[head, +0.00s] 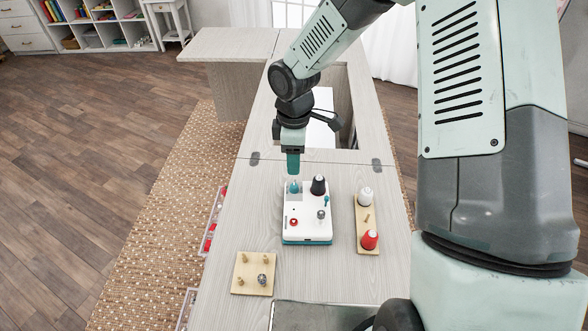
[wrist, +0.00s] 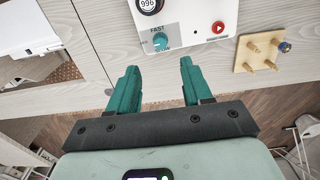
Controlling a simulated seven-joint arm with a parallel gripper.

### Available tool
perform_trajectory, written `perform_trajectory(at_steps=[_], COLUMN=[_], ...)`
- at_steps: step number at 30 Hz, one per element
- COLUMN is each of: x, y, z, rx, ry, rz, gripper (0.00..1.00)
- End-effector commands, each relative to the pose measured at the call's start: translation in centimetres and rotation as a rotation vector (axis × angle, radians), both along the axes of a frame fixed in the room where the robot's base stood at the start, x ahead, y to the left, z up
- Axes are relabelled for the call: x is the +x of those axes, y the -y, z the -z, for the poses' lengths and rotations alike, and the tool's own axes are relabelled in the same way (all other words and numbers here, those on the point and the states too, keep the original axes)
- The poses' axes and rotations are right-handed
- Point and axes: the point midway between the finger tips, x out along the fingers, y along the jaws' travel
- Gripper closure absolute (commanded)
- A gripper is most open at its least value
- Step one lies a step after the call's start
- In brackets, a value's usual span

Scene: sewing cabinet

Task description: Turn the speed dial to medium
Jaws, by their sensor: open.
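The speed dial (wrist: 160,41) is a small teal knob on a grey-blue patch of the white machine (wrist: 188,12). In the wrist view "FAST" is printed above it and "SLOW" below it; I cannot read its pointer. In the head view the dial (head: 294,187) sits at the machine's far left corner, and the machine (head: 308,228) has a teal base. My gripper (head: 293,168) points down just above and behind the dial. In the wrist view my gripper (wrist: 159,68) is open and empty, its teal fingers spread wide, with the dial just beyond the gap between the fingertips.
A pegboard (head: 253,273) stands front left. A wooden rack (head: 366,220) with white and red spools stands right. The tabletop (head: 270,165) behind is clear.

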Motion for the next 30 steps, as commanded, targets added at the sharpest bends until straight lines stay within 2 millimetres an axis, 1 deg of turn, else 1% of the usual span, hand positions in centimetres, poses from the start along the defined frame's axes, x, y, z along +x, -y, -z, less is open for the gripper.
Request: perform_trajectory(at_steps=[1, 3, 6, 14, 21, 23, 26, 30], x=[0.0, 0.0, 0.0, 0.0, 0.0, -0.1, -0.1, -0.1], y=[0.0, 0.0, 0.0, 0.0, -0.1, -0.2, -0.1, -0.2], z=[-0.6, -1.2, -1.5, -1.5, -1.4, -1.1, 0.0, 2.5], rx=[0.001, 0.001, 0.0, 0.0, 0.002, 0.001, -0.001, 0.0], ry=[0.002, 0.002, 0.0, -0.001, -0.002, -0.002, -0.004, -0.006], rz=[0.001, 0.0, 0.0, -0.001, -0.075, -0.078, -0.078, -0.078], gripper=[0.51, 0.51, 0.51, 0.51, 0.51, 0.51, 0.51, 0.51])
